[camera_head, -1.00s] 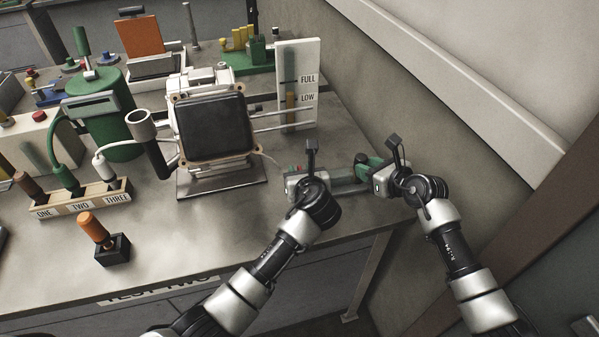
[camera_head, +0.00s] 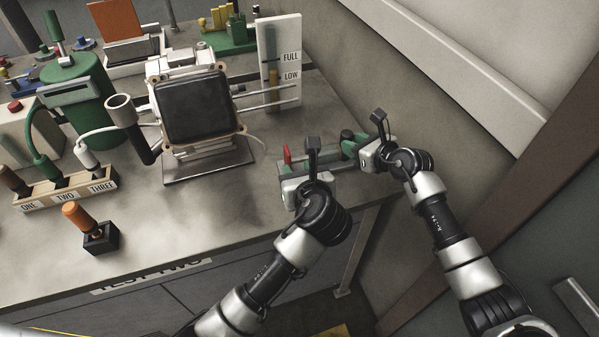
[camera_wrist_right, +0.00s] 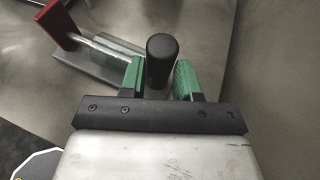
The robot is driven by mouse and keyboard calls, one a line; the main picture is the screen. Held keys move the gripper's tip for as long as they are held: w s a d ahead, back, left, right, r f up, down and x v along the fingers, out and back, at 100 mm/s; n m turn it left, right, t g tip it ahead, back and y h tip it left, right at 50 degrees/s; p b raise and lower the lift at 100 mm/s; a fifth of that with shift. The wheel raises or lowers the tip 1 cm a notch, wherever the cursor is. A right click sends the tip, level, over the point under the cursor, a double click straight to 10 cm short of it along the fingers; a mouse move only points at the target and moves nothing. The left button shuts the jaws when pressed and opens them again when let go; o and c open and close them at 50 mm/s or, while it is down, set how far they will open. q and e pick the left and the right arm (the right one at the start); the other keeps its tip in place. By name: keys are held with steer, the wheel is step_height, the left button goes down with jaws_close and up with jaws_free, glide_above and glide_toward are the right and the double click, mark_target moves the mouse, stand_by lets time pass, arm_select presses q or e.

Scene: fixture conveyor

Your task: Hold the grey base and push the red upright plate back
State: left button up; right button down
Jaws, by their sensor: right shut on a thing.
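The red upright plate (camera_head: 287,154) stands at the left end of the low grey base (camera_head: 322,157) near the table's right front corner. Both also show in the right wrist view, the plate (camera_wrist_right: 60,22) at upper left and the base (camera_wrist_right: 78,62) below a silver rod. My right gripper (camera_head: 366,152) is at the base's right end, shut on a dark knob (camera_wrist_right: 160,60) between its green finger pads. My left gripper (camera_head: 297,184) is at the front side of the base, close to the plate. Its fingertips are largely hidden, so its opening and any contact cannot be told.
A black-faced unit (camera_head: 197,106) stands left of the base, with a FULL/LOW gauge board (camera_head: 280,62) behind. An orange-topped switch (camera_head: 100,238) is at the front left. The wall (camera_head: 390,75) is close on the right. Bare table lies left of the base.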

arm_select(q)
steer(key=shift+s+d+r, duration=0.1)
steer(key=shift+s+r, duration=0.05)
steer(key=shift+s, duration=0.25)
arm_select(e)
steer(key=shift+s+f, duration=0.1)
steer(key=shift+f, duration=0.2)
steer(key=c, duration=1)
jaws_free()
arm_select(q)
steer(key=shift+w, duration=0.15)
arm_select(e)
steer(key=shift+o, duration=1.4)
steer(key=shift+w, duration=0.2)
steer(key=shift+r, duration=0.15)
steer(key=shift+s, duration=0.1)
steer(key=v, duration=1.2)
steer(key=shift+a, duration=0.1)
